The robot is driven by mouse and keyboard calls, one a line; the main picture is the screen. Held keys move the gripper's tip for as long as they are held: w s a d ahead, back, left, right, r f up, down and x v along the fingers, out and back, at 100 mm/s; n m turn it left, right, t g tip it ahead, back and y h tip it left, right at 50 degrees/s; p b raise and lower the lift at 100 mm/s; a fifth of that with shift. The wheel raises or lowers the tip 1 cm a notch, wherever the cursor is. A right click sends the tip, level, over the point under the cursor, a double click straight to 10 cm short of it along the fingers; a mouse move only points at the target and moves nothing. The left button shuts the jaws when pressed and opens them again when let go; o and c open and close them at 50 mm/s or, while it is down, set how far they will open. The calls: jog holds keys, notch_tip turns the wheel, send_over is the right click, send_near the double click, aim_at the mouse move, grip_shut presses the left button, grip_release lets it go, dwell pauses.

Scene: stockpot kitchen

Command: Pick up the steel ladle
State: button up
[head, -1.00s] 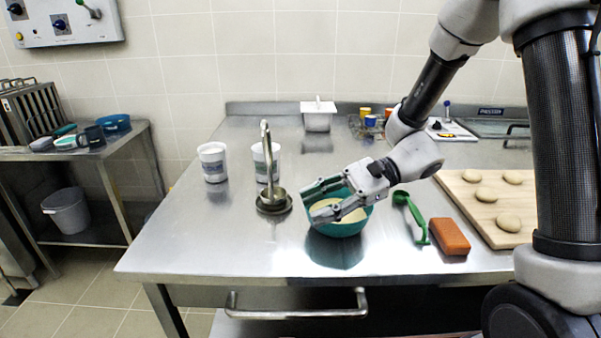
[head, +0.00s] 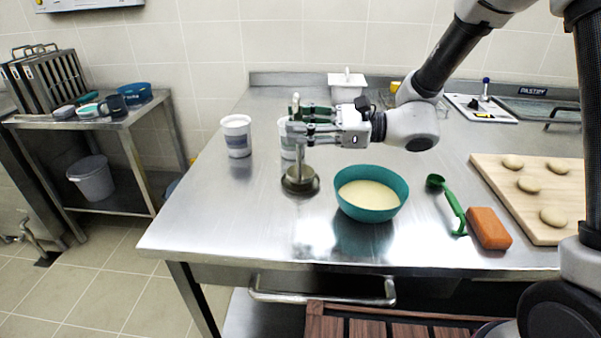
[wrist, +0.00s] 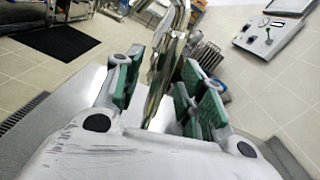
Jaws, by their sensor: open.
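The steel ladle (head: 301,162) stands upright on the steel table, its shaft rising from a round dark base and its top showing just above my fingers. My gripper (head: 294,127) is level and open at the upper part of the shaft. In the wrist view the shiny ladle handle (wrist: 166,62) runs between the two green-padded fingers of my gripper (wrist: 160,88). Gaps seem to show on both sides, but contact is hard to judge. Part of the shaft is hidden behind the fingers in the head view.
A teal bowl (head: 371,208) of pale batter stands right of the ladle. White cups (head: 237,136) stand behind and left. A green scoop (head: 452,205), an orange block (head: 489,228) and a dough board (head: 490,170) lie further right. The table's front left is clear.

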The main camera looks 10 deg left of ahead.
jog(key=shift+a, duration=0.1)
grip_shut()
dwell(0.3)
